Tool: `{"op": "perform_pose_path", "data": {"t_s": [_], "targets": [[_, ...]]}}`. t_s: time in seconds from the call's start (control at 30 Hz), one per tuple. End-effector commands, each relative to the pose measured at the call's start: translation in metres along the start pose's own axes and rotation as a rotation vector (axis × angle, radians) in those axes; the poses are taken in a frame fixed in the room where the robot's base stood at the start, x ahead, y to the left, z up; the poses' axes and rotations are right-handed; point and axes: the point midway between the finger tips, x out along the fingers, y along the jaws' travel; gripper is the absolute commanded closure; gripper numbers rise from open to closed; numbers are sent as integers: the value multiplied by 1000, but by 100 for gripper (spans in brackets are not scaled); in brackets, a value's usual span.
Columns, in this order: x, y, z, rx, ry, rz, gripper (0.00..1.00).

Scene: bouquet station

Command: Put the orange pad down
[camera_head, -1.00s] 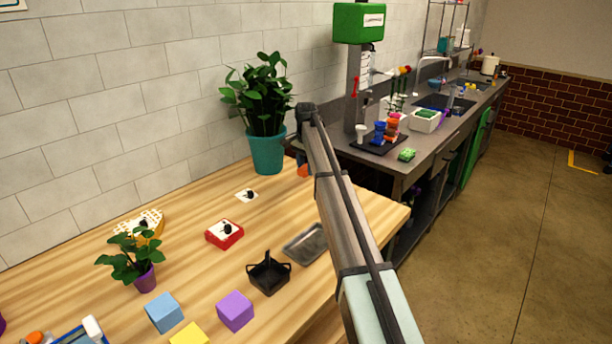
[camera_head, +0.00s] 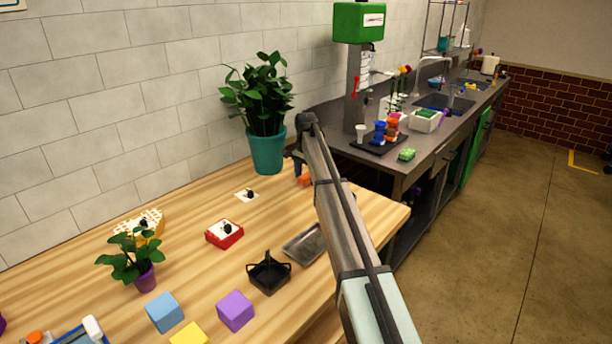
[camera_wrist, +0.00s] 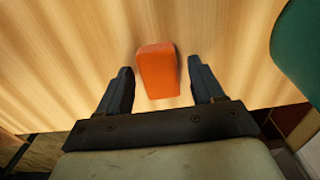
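The orange pad (camera_head: 304,180) is at the far end of the wooden table, partly hidden by my arm in the head view. In the wrist view the orange pad (camera_wrist: 158,72) shows against the wood, between and just beyond my fingertips, and appears to rest on the table. My gripper (camera_wrist: 162,82) is open, with a visible gap between each dark finger and the pad. In the head view my gripper (camera_head: 299,165) is right above the pad and small.
A teal pot with a leafy plant (camera_head: 266,150) stands close to the left of my gripper. A white card (camera_head: 246,195), a red-framed box (camera_head: 224,233), a grey tray (camera_head: 305,244) and a black basket (camera_head: 269,275) are nearer. Bare wood (camera_head: 378,212) lies to the right.

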Motion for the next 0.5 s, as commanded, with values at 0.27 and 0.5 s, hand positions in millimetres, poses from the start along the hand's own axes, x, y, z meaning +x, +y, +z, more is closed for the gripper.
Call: {"op": "perform_pose_path", "data": {"t_s": [0.27, 0.5], "targets": [[-2, 0, 0, 0, 0, 0, 33], [-30, -1, -1, 0, 1, -1, 33]]}}
